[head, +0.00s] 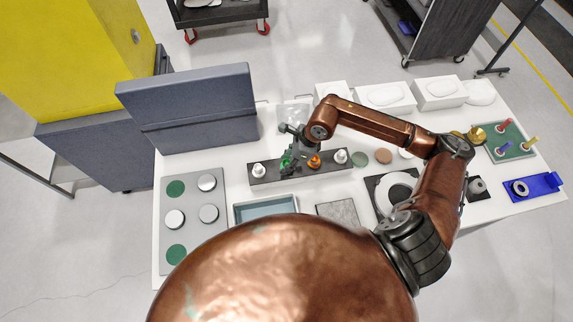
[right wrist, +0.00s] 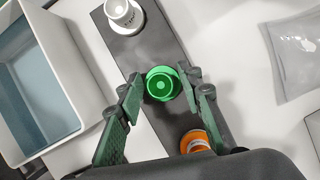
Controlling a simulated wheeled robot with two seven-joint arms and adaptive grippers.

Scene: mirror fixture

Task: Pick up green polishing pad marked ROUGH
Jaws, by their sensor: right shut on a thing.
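The green polishing pad (right wrist: 163,84), a round piece with a knob on top, is at the dark rack (right wrist: 112,44); no marking on it is legible. My right gripper (right wrist: 162,88) is shut on it, one finger at each side. In the head view my right gripper (head: 296,145) reaches down over the middle of the rack, and a little of the green pad (head: 287,162) shows beneath it. I cannot tell whether the pad still touches the rack. My left gripper is out of view.
An orange piece (head: 314,162) stands close beside the green one. White pieces stand at the rack's left (head: 259,170) and right (head: 340,156) ends. A blue-lined tray (head: 265,209) lies in front, a grey panel (head: 190,103) behind. Loose discs (head: 383,156) lie right of the rack.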

